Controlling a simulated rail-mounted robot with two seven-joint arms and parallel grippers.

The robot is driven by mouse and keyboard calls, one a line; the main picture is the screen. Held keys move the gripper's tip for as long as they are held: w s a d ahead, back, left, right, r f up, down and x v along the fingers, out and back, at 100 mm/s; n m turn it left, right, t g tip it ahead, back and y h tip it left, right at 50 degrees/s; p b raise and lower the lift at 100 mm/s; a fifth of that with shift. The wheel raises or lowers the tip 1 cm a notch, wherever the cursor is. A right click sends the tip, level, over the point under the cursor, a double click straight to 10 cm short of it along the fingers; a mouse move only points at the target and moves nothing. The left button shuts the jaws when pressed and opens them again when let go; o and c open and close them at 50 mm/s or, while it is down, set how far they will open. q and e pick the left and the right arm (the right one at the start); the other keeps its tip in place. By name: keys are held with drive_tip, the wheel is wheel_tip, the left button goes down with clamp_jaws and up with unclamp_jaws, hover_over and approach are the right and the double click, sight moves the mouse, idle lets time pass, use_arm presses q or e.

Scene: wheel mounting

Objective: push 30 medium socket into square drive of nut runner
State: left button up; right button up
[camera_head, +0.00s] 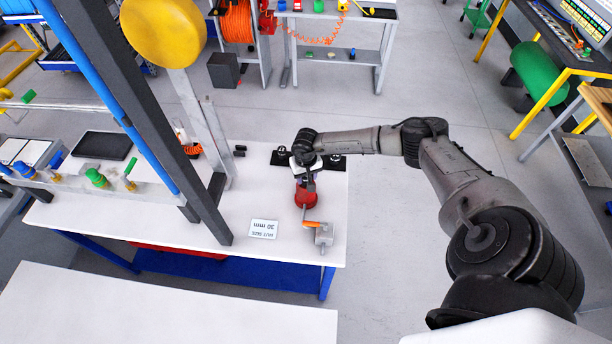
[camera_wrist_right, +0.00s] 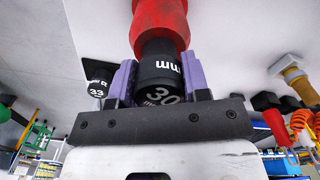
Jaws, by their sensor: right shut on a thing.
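The black medium socket (camera_wrist_right: 161,92), marked 30, sits between the two purple fingers of my right gripper (camera_wrist_right: 158,66) in the right wrist view. The gripper is shut on it. The red nut runner (camera_wrist_right: 160,22) is directly beyond the socket and in line with it. The socket's far end appears to meet the nut runner's nose; the square drive is hidden, so I cannot tell how deep it sits. In the head view the red nut runner (camera_head: 306,194) is on the white table, just in front of my right gripper (camera_head: 305,164). My left gripper is not in view.
A black mat (camera_head: 333,163) lies at the table's back edge. A 30 mm sign (camera_head: 263,229) lies left of the nut runner. A dark upright post (camera_head: 150,115) stands further left.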

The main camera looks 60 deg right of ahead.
idle(0.3)
drive_tip(key=o, duration=1.1)
drive_tip(key=shift+o, duration=0.5)
wheel_tip(320, 180, up, 14)
drive_tip(key=b, duration=0.2)
